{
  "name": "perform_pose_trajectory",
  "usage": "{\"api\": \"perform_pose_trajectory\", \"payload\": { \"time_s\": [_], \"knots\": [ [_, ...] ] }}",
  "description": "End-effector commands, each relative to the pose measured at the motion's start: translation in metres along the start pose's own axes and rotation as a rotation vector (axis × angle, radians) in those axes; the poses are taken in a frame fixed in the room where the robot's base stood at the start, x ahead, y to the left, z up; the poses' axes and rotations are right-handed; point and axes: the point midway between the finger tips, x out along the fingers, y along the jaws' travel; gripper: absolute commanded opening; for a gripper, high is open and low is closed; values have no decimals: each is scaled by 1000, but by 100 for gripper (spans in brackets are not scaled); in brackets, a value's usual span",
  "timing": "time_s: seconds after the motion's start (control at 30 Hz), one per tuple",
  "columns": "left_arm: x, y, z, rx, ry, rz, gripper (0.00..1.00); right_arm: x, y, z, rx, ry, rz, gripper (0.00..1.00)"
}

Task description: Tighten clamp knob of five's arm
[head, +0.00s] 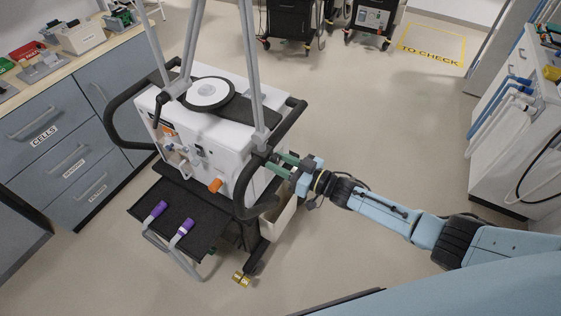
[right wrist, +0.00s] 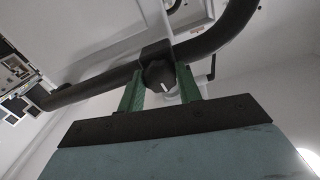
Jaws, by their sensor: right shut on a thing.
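The ventilator (head: 215,130) stands on its cart, with a grey support arm (head: 249,70) rising from a clamp on its right-hand rail (head: 240,185). My right gripper (head: 280,164) reaches in from the right to the clamp at the rail. In the right wrist view, the black clamp knob (right wrist: 158,76) with a white mark sits between the two green fingers (right wrist: 160,92). The right gripper is shut on the knob. The knob is hidden by the fingers in the head view. My left gripper is not in view.
A black shelf (head: 205,235) with two purple-ended tubes (head: 181,231) juts out at the cart's front. Blue drawers (head: 55,140) stand at the left. A white cabinet with hoses (head: 510,130) stands at the right. The floor between is clear.

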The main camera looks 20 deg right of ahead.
Motion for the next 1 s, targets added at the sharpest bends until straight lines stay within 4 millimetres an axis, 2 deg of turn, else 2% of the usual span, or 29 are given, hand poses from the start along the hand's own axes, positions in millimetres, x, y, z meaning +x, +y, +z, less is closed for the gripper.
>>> {"api": "perform_pose_trajectory", "payload": {
  "time_s": [0.33, 0.83, 0.87, 1.0],
  "knots": [
    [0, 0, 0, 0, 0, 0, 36, 0, 0, 0, 118, 0, 0, 12],
    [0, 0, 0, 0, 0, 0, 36, 0, 0, 0, 134, 0, 0, 12],
    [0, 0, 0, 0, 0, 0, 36, 0, 0, 0, 134, 0, 0, 38],
    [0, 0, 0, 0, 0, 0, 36, 0, 0, 0, 133, 0, 0, 56]
  ]
}}
